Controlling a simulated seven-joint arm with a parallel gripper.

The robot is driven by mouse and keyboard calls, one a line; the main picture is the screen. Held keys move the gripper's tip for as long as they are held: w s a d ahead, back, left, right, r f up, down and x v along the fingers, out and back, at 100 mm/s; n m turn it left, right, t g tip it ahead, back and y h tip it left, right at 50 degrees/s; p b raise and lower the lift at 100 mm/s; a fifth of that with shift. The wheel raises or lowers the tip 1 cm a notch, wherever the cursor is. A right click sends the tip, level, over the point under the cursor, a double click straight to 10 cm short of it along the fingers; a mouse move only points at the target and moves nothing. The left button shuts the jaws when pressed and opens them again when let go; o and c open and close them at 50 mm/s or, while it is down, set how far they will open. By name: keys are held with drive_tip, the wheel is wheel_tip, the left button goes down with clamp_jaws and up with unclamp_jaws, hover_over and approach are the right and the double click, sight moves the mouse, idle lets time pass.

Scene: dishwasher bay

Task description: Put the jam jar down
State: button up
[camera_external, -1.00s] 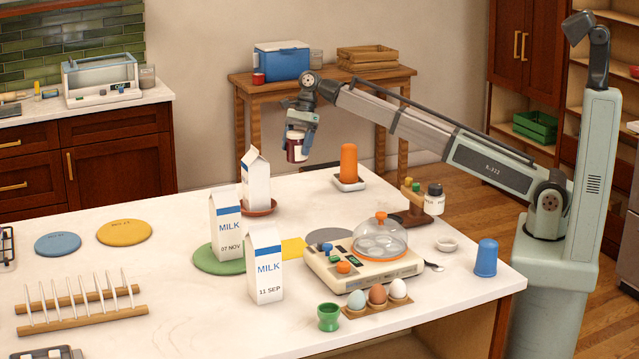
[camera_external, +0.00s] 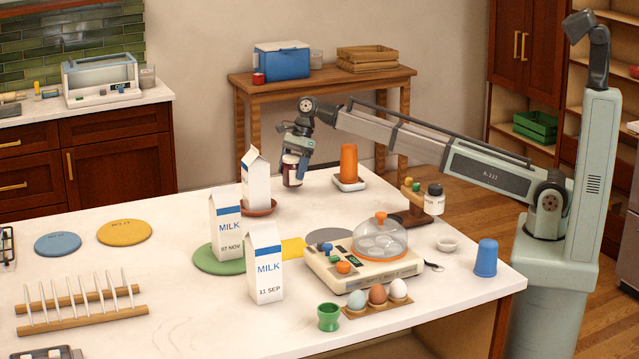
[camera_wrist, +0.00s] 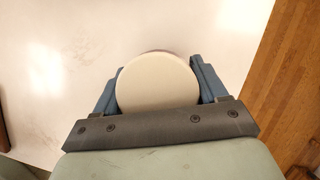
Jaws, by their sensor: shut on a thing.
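The jam jar (camera_external: 291,171) is dark red with a pale label and a light lid. My gripper (camera_external: 296,155) is shut on it near the top and holds it roughly upright, low near the far edge of the white counter. I cannot tell whether its base touches the counter. In the wrist view the round off-white lid (camera_wrist: 157,84) fills the space between the two blue fingers of my gripper (camera_wrist: 158,82). The lid hides the jar's body there.
A milk carton (camera_external: 256,179) on a reddish saucer stands just left of the jar. An orange cylinder (camera_external: 348,163) on a white dish stands to its right. Bare counter (camera_external: 306,208) lies in front. The counter's edge and wooden floor (camera_wrist: 277,95) show at right in the wrist view.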

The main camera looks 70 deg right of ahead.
drive_tip(key=shift+f, duration=0.7)
drive_tip(key=shift+f, duration=0.15)
drive_tip(key=o, duration=1.5)
drive_tip(key=v, duration=1.2)
